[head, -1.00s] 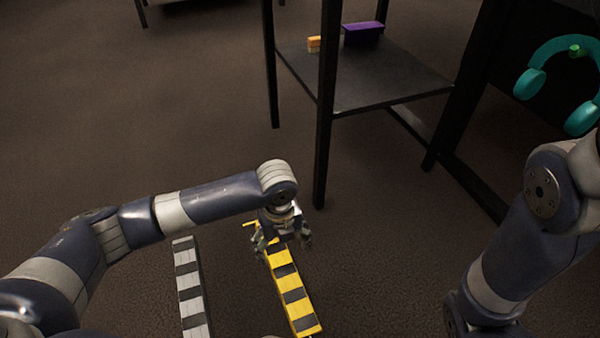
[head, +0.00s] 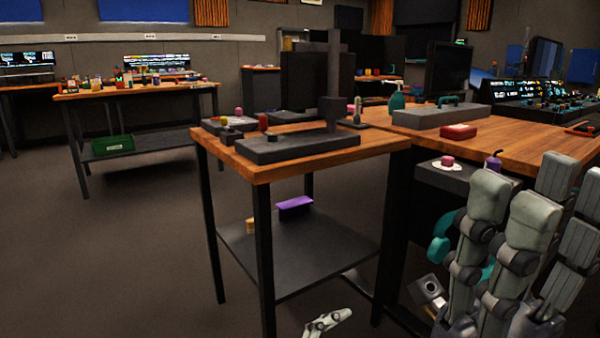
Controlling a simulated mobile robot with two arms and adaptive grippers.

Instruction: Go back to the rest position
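My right gripper (head: 541,196) is large and close at the lower right of the head view. Its grey fingers point up and stand apart, with nothing seen between them. It appears in front of the right-hand bench, apart from the things on it. A small pale grey jointed piece (head: 327,322) at the bottom edge looks like a fingertip of my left gripper; the rest of that gripper is below the picture, so its opening and anything in it are hidden.
A wooden-topped table (head: 330,152) with a lower shelf (head: 320,262) stands ahead; a purple block (head: 295,207) is on the shelf. A long bench (head: 530,140) with a red box (head: 458,131) is at right. Teal headphones (head: 440,243) hang below it. Floor at left is clear.

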